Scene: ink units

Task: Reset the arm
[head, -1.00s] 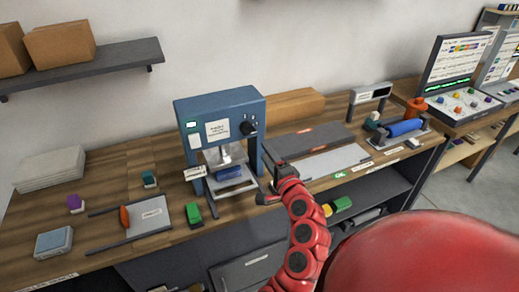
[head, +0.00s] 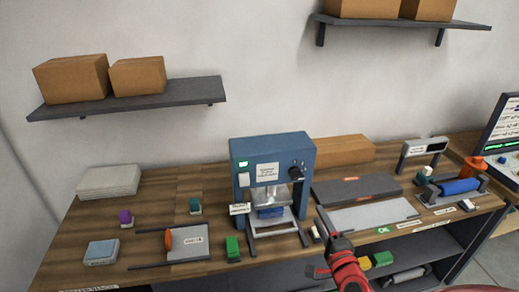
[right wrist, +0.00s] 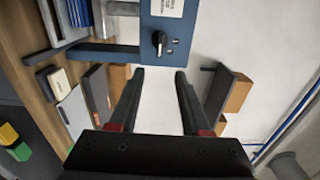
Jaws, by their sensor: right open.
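My right gripper (head: 322,270) shows at the bottom of the head view, in front of the bench's front edge, with its red arm behind it. In the right wrist view its two dark fingers (right wrist: 154,100) are apart with nothing between them. A blue press machine (head: 272,160) stands on the wooden bench behind the gripper; it also shows at the top of the right wrist view (right wrist: 168,32). The gripper is apart from it. My left gripper is not in view.
The bench (head: 140,230) carries a grey plate (head: 188,242), a green block (head: 232,248), a blue pad (head: 102,252), a dark flat panel (head: 355,190) and a blue roller (head: 460,187). Wall shelves (head: 130,100) with cardboard boxes (head: 72,78) hang above. Lower shelves lie under the bench.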

